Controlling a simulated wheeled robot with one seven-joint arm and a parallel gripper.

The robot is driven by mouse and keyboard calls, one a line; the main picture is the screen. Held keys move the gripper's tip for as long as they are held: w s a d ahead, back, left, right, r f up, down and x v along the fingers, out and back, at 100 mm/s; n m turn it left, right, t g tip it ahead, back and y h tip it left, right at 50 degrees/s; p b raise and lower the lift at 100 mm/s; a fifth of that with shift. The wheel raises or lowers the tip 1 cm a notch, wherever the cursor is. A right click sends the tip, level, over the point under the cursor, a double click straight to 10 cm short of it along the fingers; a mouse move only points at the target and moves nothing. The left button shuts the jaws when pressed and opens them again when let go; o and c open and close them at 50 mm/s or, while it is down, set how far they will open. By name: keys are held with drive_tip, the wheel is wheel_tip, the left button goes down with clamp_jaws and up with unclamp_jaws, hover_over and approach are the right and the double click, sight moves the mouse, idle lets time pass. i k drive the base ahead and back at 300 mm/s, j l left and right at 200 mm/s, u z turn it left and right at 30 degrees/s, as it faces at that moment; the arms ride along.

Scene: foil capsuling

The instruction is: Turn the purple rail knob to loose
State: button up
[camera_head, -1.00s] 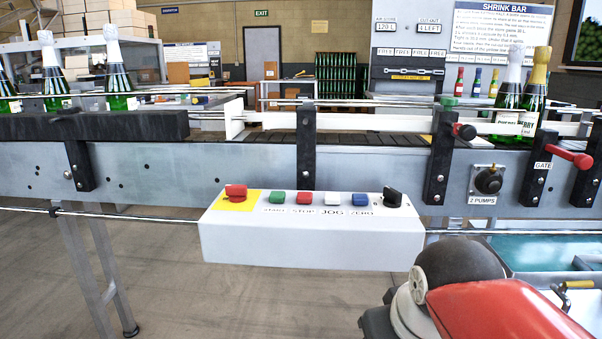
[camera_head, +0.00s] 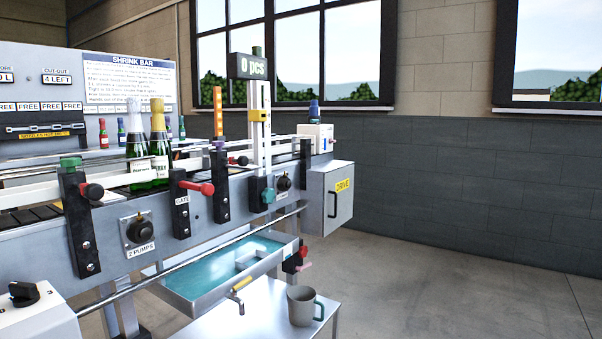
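The purple rail knob (camera_head: 219,145) is a small cap on top of a dark upright bracket (camera_head: 220,185) on the conveyor's near side, right of the red gate handle (camera_head: 198,187). It is too small for me to tell whether it is tight or loose. A black knob on a short stem sticks out near it. My gripper and arm are out of view, so nothing of mine is seen touching the knob.
Two bottles (camera_head: 159,150) stand on the conveyor left of the knob. A green-capped bracket (camera_head: 75,215) is further left. A blue-green tray (camera_head: 215,268) hangs below, above a table with a mug (camera_head: 301,306). The floor at right is clear.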

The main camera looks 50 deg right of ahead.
sight(218, 144)
drive_tip(key=z, duration=1.55)
drive_tip(key=i+l+u, duration=0.1)
drive_tip(key=i+u, duration=0.25)
drive_tip(key=i, duration=0.2)
drive_tip(key=i+l+u, duration=0.3)
drive_tip(key=i, duration=0.25)
